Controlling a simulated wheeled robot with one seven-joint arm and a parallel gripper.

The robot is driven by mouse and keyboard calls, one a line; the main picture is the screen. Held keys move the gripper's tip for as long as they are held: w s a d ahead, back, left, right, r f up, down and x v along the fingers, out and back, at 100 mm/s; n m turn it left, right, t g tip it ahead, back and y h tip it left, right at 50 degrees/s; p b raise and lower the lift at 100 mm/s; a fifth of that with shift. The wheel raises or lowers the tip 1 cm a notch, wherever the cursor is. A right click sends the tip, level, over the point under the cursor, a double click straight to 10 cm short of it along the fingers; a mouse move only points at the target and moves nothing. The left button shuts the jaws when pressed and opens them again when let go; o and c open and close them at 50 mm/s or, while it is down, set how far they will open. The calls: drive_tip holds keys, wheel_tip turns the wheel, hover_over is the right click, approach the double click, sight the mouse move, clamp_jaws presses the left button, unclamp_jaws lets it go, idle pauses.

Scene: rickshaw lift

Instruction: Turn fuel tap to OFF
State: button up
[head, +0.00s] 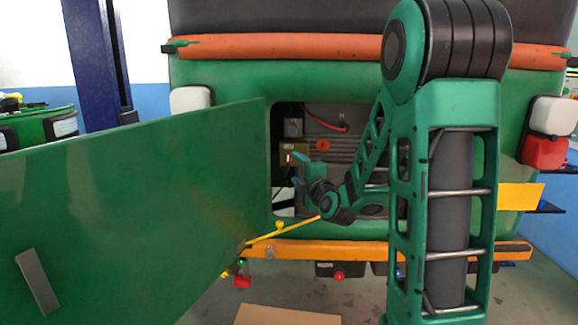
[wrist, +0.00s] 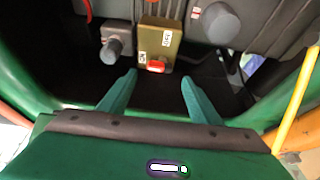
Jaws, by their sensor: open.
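In the wrist view, a brass-coloured box (wrist: 160,42) carries a red switch or lever (wrist: 156,66) and two white labels, seemingly ON and OFF. A grey fitting with a round knob (wrist: 114,48) sits left of it, and another grey knob (wrist: 218,23) sits to its right. I cannot tell for sure which is the fuel tap. My gripper (wrist: 158,80) is open and empty, its green fingers apart, with the red part just beyond and between the tips. In the head view my gripper (head: 304,165) is inside the bay opening, near the brass box (head: 289,154).
A large green door (head: 130,190) stands open at the left. A yellow rod (head: 280,232) runs beside the opening's lower edge, and shows right in the wrist view (wrist: 297,105). An orange bumper (head: 340,250) lies below. A red round part (head: 323,145) is deeper in the bay.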

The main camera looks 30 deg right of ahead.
sight(289, 162)
drive_tip(key=x, duration=0.6)
drive_tip(key=shift+w, duration=0.4)
drive_tip(key=shift+c, duration=0.4)
